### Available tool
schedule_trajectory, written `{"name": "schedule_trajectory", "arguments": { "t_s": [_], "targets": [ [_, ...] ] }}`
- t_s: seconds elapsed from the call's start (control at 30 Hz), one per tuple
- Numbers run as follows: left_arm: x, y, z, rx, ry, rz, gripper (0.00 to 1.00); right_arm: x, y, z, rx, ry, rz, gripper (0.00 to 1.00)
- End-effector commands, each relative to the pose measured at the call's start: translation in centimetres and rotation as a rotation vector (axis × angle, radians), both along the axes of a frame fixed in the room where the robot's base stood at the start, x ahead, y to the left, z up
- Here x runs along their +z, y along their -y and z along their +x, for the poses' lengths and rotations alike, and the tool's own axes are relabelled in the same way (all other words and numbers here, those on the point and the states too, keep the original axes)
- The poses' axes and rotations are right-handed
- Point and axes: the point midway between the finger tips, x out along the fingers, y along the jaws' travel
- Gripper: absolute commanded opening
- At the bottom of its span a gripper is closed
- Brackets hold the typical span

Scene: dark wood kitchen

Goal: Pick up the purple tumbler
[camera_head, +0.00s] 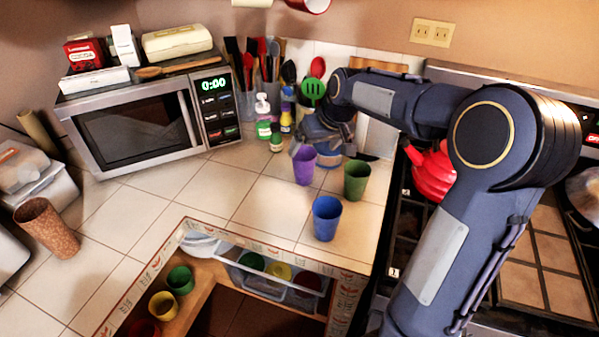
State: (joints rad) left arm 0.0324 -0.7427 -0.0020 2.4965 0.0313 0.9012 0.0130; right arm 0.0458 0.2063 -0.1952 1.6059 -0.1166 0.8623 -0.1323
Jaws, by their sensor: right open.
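The purple tumbler (304,167) stands upright on the white tiled counter, toward the back right. A green tumbler (356,180) stands just to its right and a blue tumbler (327,218) stands in front of it. My right arm reaches in from the right, over the stove. My right gripper (303,150) is open at the tumbler's upper rim, just behind it. The tumbler hides part of the fingers, and I cannot tell whether they touch it. My left gripper is not in view.
A microwave (140,117) stands at the back left, with boxes on top. Small bottles (264,118) and utensil holders stand behind the purple tumbler. A red kettle (430,170) sits on the stove at right. A brown cup (46,227) stands at left. The counter's middle is clear.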

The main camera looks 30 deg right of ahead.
Motion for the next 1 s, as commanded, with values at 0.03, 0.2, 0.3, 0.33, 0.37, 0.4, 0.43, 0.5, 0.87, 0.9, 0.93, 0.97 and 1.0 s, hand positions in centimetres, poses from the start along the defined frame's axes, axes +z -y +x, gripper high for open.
{"name": "schedule_trajectory", "arguments": {
  "t_s": [0.03,0.2,0.3,0.33,0.37,0.4,0.43,0.5,0.87,0.9,0.93,0.97,1.0],
  "targets": [
    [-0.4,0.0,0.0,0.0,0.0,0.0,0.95,-1.6,0.9,2.2,0.005,-0.015,-0.033,0.92],
    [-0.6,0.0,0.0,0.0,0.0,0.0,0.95,-4.3,2.7,6.7,0.021,-0.03,-0.113,0.92],
    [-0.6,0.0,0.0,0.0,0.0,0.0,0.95,-5.2,3.1,7.8,0.026,-0.033,-0.132,0.92],
    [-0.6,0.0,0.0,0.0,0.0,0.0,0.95,-5.4,3.1,8.0,0.027,-0.035,-0.136,0.92],
    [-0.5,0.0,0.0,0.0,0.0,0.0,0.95,-5.7,3.1,8.1,0.027,-0.036,-0.137,0.92],
    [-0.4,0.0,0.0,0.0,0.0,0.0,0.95,-6.1,3.2,8.3,0.027,-0.037,-0.138,0.92],
    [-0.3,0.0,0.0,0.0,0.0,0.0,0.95,-6.4,3.2,8.4,0.027,-0.037,-0.138,0.92],
    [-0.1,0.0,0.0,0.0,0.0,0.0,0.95,-7.2,3.2,8.7,0.027,-0.038,-0.136,0.92],
    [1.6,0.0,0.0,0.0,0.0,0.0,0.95,-11.8,3.0,9.8,0.027,-0.037,-0.135,0.92],
    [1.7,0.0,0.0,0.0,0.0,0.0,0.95,-12.1,2.9,10.0,0.028,-0.035,-0.136,0.92],
    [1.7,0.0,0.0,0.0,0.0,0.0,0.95,-12.3,2.9,10.0,0.028,-0.034,-0.136,0.92],
    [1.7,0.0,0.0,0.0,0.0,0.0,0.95,-12.4,3.0,10.1,0.027,-0.035,-0.136,0.92],
    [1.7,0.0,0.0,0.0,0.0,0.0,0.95,-12.5,3.0,10.1,0.026,-0.034,-0.136,0.92]
  ]
}}
